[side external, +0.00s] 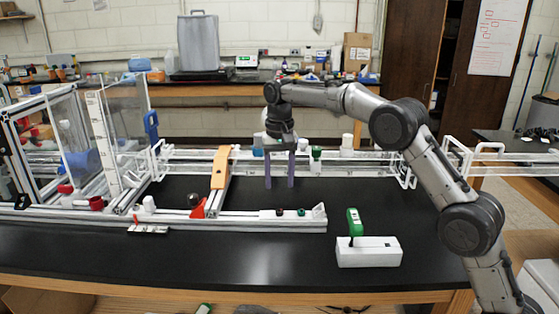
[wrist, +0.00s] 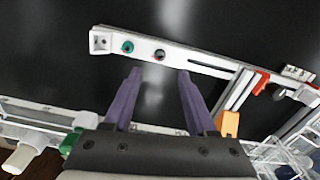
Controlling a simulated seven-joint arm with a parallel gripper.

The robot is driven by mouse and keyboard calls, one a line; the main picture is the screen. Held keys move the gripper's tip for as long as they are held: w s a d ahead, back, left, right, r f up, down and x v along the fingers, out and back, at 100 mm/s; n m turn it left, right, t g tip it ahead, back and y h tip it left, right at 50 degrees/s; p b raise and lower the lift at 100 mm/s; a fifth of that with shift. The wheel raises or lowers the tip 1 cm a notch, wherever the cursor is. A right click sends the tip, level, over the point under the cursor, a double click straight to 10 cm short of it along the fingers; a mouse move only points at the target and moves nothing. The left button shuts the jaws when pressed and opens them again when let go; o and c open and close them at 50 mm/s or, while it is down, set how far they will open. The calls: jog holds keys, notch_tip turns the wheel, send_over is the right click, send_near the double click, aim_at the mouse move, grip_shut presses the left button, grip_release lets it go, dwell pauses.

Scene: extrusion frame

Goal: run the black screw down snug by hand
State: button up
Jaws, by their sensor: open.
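My gripper (side external: 280,183) is open and empty, its two purple fingers pointing down behind the front white rail (side external: 250,217). In the wrist view the gripper (wrist: 160,74) has a clear gap between its fingertips. A small dark screw head (side external: 280,211) sits on the rail, left of a green one (side external: 301,211). In the wrist view the dark head (wrist: 159,54), with a reddish tint, lies just beyond the gap, and the green one (wrist: 128,47) is to its left. Neither finger touches the dark head. How far it is seated cannot be told.
An orange bracket (side external: 220,168) and a red part (side external: 199,209) beside a dark knob (side external: 194,200) stand left of my gripper. A white block with a green item (side external: 355,222) sits at the right. A rear rail carries several fittings. Black bench surface is clear between rails.

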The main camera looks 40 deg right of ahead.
notch_tip(320, 180, up, 6)
jog(key=shift+f, duration=0.15)
dwell(0.3)
